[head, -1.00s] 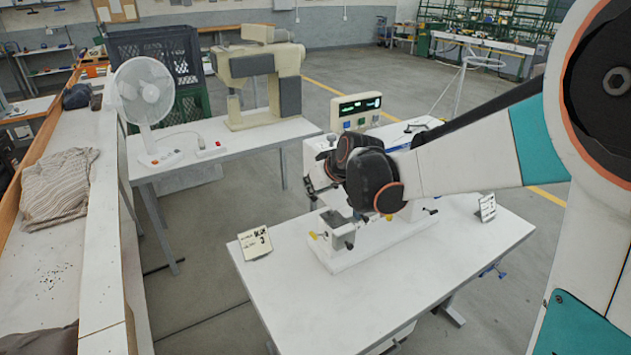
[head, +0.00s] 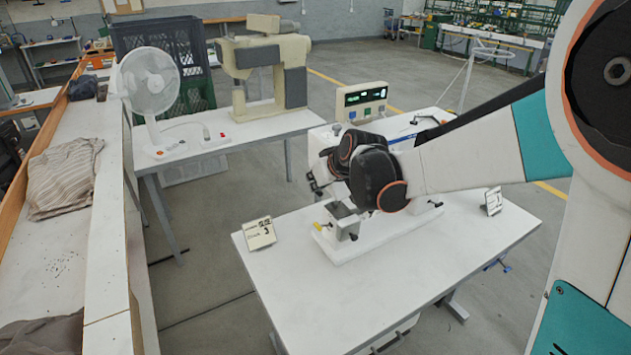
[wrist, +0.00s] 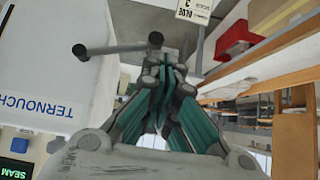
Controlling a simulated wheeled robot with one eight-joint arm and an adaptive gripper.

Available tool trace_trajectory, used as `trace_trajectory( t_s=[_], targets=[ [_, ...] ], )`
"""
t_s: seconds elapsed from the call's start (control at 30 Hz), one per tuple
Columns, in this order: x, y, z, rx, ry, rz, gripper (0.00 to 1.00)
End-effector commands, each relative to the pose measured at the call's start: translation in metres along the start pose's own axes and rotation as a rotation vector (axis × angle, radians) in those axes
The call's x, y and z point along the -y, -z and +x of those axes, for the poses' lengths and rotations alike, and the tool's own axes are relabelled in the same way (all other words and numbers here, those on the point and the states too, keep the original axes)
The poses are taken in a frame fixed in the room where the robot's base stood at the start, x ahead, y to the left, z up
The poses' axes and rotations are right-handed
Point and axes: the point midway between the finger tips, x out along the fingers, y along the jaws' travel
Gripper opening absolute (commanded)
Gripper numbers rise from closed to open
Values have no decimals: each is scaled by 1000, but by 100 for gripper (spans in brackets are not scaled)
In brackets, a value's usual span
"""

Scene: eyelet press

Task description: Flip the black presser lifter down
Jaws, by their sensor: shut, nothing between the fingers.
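The white machine (head: 320,143) stands on the white table (head: 400,300), mostly hidden in the head view by my dark wrist. In the wrist view, its white side with upside-down lettering (wrist: 45,100) fills the left. A dark grey-black lever (wrist: 118,47) with rounded ends sticks out from that side; it looks like the presser lifter. My gripper (wrist: 166,72) has its teal fingers together and empty, with the tips just below the lever's free end. Whether they touch it I cannot tell. In the head view my gripper (head: 317,184) shows partly at the machine's front left.
A small sign card (head: 259,233) stands at the table's left, another (head: 492,201) at its right. A control box with a green display (head: 362,101) is behind the machine. A second table with a fan (head: 150,90) and a beige machine (head: 262,70) stands behind left.

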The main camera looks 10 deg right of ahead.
Motion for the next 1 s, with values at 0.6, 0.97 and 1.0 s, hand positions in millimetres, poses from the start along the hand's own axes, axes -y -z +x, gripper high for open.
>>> trace_trajectory(
  t_s=[0.6, 0.97, 1.0],
  targets=[
    [13, 34, -63, 0, -1, 1, 0],
    [21, 32, -114, 0, -1, 1, 0],
    [21, 31, -116, 0, -1, 1, 0]
  ],
)
